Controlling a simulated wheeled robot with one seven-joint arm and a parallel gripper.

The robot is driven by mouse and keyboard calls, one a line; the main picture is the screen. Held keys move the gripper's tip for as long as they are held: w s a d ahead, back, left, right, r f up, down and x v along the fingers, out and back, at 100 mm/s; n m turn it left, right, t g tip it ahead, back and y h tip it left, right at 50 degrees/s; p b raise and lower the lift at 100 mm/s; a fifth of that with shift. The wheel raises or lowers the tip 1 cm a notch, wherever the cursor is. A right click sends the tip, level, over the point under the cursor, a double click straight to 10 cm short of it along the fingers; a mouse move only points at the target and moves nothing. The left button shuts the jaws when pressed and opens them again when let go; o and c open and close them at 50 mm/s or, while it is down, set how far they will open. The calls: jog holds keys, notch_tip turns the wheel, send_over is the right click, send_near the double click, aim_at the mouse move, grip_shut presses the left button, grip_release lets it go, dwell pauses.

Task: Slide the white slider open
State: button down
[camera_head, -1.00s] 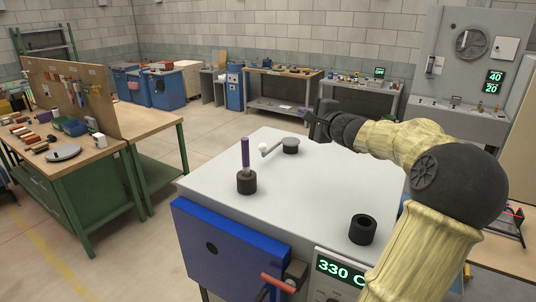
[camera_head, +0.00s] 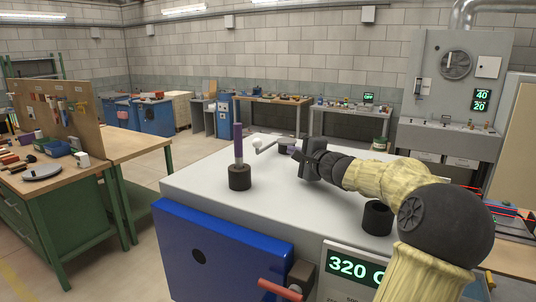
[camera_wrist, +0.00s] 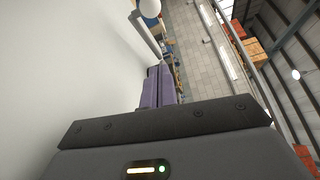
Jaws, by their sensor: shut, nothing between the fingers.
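I cannot surely pick out a white slider. On the white top of the blue-doored furnace (camera_head: 225,243), a grey lever (camera_head: 268,146) with a white ball knob (camera_head: 257,142) sits on a dark round base near the back edge. My gripper (camera_head: 293,151) is low over the top, beside that base, and partly hides it. In the wrist view my purple fingers (camera_wrist: 157,86) are together and empty. The white knob (camera_wrist: 150,8) and lever (camera_wrist: 147,35) lie just beyond their tips. I cannot tell whether they touch.
A purple rod (camera_head: 239,142) stands in a dark holder (camera_head: 240,178) at the left of the top. A black hollow cylinder (camera_head: 377,218) stands at the right, close to my arm. A grey panel (camera_head: 455,95) with a white box (camera_head: 488,67) stands at the back right.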

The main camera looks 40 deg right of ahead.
jog(key=shift+w+r, duration=0.1)
jog(key=shift+w+p, duration=0.3)
jog(key=shift+w, duration=0.15)
jog(key=w+p, duration=0.1)
jog(key=w, duration=0.2)
jog(key=w+p, duration=0.1)
jog(key=w, duration=0.2)
jog(key=w+d+p, duration=0.1)
jog(key=w, duration=0.2)
jog(key=shift+d+f, duration=0.1)
jog(key=shift+f, duration=0.15)
jog(key=shift+s+a+f, duration=0.1)
jog(key=shift+a, duration=0.2)
jog(key=shift+s+a+r, duration=0.2)
jog(key=shift+a, duration=0.6)
jog(key=shift+s+a+r, duration=0.2)
jog(key=shift+a, duration=0.55)
jog(key=shift+a+b, duration=0.1)
jog(key=shift+b, duration=0.2)
